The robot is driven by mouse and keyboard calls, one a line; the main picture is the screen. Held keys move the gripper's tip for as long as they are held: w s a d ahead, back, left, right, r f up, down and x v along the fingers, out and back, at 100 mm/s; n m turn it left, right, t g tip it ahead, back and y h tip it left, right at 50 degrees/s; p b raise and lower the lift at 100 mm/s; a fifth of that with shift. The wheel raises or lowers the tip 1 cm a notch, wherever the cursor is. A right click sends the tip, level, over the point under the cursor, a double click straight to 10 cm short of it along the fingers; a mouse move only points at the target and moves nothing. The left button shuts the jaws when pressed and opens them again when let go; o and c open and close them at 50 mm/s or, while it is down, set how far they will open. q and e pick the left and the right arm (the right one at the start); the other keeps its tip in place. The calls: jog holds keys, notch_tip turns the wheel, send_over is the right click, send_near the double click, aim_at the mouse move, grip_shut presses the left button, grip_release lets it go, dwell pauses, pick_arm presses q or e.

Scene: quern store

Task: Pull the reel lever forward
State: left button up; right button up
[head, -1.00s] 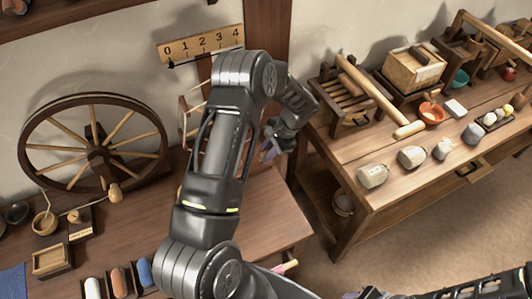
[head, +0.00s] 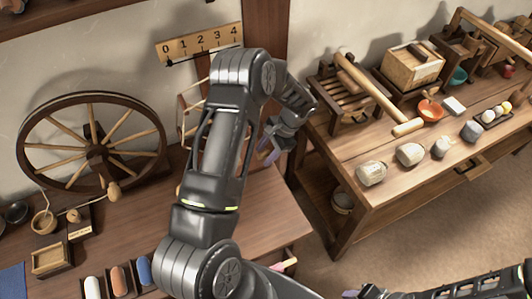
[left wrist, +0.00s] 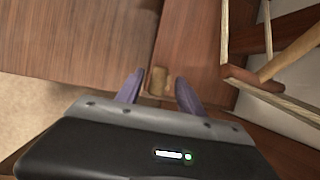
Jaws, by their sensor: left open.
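The reel (head: 190,112) is a pale wooden frame against the wall, mostly hidden behind my left arm in the head view. Its bars also show at the upper right of the left wrist view (left wrist: 262,82). A small wooden block or knob, which looks like the reel lever (left wrist: 157,80), shows between the purple fingertips of my left gripper (left wrist: 158,91). The fingers stand apart on either side of it; I cannot tell if they touch it. In the head view my left gripper (head: 268,152) is past the bench's right part. My right arm shows at the bottom right; its jaws are unclear.
A spinning wheel (head: 92,148) stands left on the bench (head: 265,215). A numbered scale board (head: 200,43) hangs on the wall above. A floor gap separates the two.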

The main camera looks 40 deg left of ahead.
pick_arm(q)
jog(key=b+v, duration=0.1)
jog(key=v, duration=0.6)
jog(key=shift+r+b, duration=0.3)
jog(key=shift+w+d, duration=0.1)
jog(key=shift+d, duration=0.05)
